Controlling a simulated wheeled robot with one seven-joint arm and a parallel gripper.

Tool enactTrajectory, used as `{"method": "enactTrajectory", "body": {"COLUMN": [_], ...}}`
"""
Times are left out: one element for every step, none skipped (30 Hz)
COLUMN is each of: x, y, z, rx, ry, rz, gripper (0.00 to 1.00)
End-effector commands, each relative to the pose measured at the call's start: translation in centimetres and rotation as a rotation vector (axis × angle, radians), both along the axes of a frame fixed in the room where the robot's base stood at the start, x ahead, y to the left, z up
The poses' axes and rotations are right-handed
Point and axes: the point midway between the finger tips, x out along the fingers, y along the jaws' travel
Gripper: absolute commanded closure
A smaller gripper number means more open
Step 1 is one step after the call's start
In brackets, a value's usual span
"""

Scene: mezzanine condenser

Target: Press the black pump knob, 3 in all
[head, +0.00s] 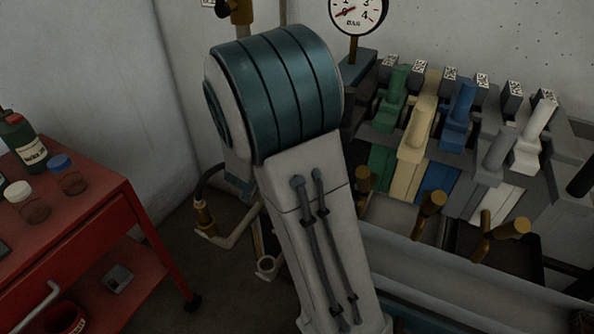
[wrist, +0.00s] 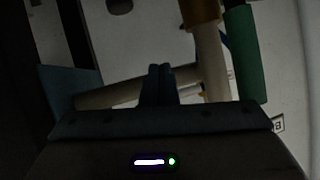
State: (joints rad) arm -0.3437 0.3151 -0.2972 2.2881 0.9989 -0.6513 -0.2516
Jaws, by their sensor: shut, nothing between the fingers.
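I cannot make out the black pump knob for certain in either view. A dark cylindrical piece (head: 582,178) shows at the right edge of the head view, but I cannot tell whether it is the knob. My gripper (wrist: 158,72) is in the wrist view, its two dark fingers together with nothing between them. It points toward pale pipes (wrist: 208,65) and a green cylinder (wrist: 245,55); I cannot tell whether it touches anything. In the head view my arm fills the middle and hides what is behind it; the gripper does not show there.
A row of green, cream, blue, grey and white levers (head: 460,115) stands at the right, with brass-capped pipes (head: 430,205) in front. A pressure gauge (head: 357,14) stands behind. A red cart (head: 75,235) with bottles is at the left. Bare floor shows between cart and arm.

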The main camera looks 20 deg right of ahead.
Motion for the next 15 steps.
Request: {"method": "enactTrajectory", "body": {"x": [0.0, -0.1, -0.2, -0.3, -0.4, -0.6, -0.7, -0.7, -0.8, -0.9, -0.9, -0.9, -0.9, -0.9, -0.9], "y": [-0.9, -1.5, -2.1, -2.5, -2.8, -3.2, -3.4, -3.6, -3.7, -3.8, -3.9, -3.9, -3.9, -3.9, -3.9], "z": [-2.3, -2.8, -3.3, -3.6, -3.9, -4.1, -4.2, -4.3, -4.4, -4.4, -4.4, -4.3, -4.3, -4.2, -4.2], "rx": [-0.053, -0.08, -0.113, -0.136, -0.156, -0.179, -0.194, -0.204, -0.215, -0.22, -0.223, -0.225, -0.225, -0.225, -0.225], "ry": [-0.004, -0.01, -0.017, -0.021, -0.025, -0.027, -0.03, -0.032, -0.034, -0.035, -0.036, -0.037, -0.036, -0.037, -0.037], "rz": [-0.053, -0.083, -0.119, -0.141, -0.161, -0.183, -0.196, -0.206, -0.217, -0.222, -0.225, -0.227, -0.228, -0.227, -0.227], "gripper": [1.0, 1.0, 1.0, 1.0, 1.0, 1.0, 1.0, 1.0, 1.0, 1.0, 1.0, 1.0, 1.0, 1.0, 1.0]}}
